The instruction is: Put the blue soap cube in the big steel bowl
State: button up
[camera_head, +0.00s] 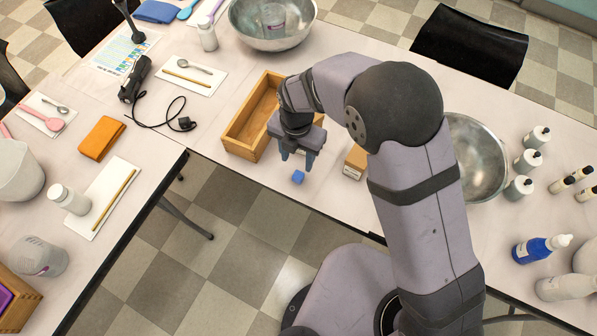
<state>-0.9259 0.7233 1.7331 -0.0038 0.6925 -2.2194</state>
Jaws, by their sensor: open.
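The small blue soap cube (298,177) lies on the white table close to its front edge. My gripper (297,160) is open above the cube, fingers pointing down, with nothing between them. The cube shows just below the fingertips; the exact height gap is hard to judge. One steel bowl (478,160) stands on the table to the right, its left part hidden behind my arm. Another steel bowl (245,30) stands at the back with a clear beaker (273,17) in it. I cannot tell for sure which bowl is bigger.
An open wooden box (240,140) stands just left of my gripper, partly hidden by it. A small brown box (355,162) is to the right, beside my arm.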

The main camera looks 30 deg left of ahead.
aim_at(297, 176)
jog(key=shift+a+f, duration=0.2)
jog(key=shift+f, duration=0.9)
jog(key=shift+d+f+p, duration=0.2)
jog(key=shift+f+p, duration=1.55)
jog(key=shift+f, duration=1.95)
jog(key=shift+c, duration=0.6)
grip_shut()
